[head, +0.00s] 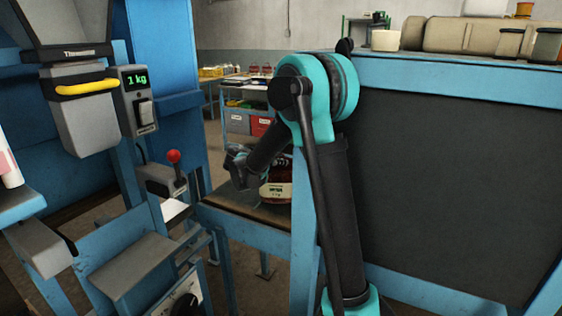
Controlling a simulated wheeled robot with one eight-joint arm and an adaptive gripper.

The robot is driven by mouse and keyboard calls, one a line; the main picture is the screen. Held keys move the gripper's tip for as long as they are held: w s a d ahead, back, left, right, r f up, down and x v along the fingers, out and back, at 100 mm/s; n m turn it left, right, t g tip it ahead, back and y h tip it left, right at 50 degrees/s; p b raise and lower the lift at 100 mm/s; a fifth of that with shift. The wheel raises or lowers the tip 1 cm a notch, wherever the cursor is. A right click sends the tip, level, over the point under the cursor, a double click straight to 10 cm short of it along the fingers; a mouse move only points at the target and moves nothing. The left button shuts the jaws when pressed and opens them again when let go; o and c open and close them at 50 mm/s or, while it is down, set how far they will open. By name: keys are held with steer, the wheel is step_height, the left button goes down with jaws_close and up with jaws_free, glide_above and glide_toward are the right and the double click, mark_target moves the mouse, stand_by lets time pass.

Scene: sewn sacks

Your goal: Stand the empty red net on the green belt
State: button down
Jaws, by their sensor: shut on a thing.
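A dark red net (277,201) with a cream printed label (276,191) shows beyond my arm, over a brown-topped surface. My gripper (242,182) is at the left of the net, small and dark in the view. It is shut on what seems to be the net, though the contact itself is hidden. I cannot make out a green belt; the surface (228,199) below looks brown.
A blue-framed dark panel (450,170) fills the right. A blue shelf with bins (238,122) stands behind.

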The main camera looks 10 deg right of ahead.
steer(key=c, duration=1.7)
jaws_free()
steer(key=v, duration=1.2)
steer(key=shift+r, duration=0.1)
